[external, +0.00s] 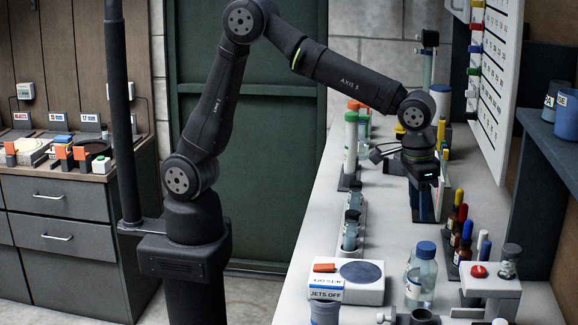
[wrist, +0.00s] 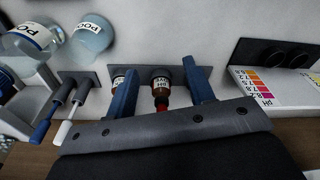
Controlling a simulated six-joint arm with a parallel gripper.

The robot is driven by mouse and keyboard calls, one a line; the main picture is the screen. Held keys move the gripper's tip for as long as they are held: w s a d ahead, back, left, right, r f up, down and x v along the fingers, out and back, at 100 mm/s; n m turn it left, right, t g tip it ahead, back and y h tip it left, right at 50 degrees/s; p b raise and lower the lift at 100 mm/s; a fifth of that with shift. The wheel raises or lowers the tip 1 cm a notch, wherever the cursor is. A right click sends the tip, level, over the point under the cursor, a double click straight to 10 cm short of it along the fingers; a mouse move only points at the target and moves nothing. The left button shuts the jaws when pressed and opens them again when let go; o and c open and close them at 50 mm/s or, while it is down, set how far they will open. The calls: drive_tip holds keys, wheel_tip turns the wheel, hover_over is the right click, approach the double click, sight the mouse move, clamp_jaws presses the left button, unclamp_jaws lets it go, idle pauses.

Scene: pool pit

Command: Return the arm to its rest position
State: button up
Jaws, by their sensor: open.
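My gripper (external: 423,207) hangs down over the right-hand counter at the end of my bent arm, beyond a row of dropper bottles. In the wrist view its two dark blue fingers (wrist: 160,68) are spread apart with nothing clamped between them. A small brown bottle with a red cap (wrist: 161,88) shows in the gap between the fingers. It stands in a dark rack, and I see no finger touching it. Another brown bottle (wrist: 118,82) is partly hidden by the left finger.
The white counter (external: 395,262) holds clear bottles (external: 421,275), a white device with a dark disc (external: 345,280), and tall tubes (external: 351,145). A wall chart (external: 497,80) and blue shelf (external: 560,150) stand close on the right. The floor area before the green door (external: 265,180) looks clear.

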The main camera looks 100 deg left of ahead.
drive_tip(key=w+a+f, duration=0.1)
drive_tip(key=a, duration=0.5)
drive_tip(key=shift+w+a+f, duration=0.2)
drive_tip(key=shift+a+f, duration=0.05)
drive_tip(key=shift+a, duration=0.15)
drive_tip(key=shift+o, duration=0.4)
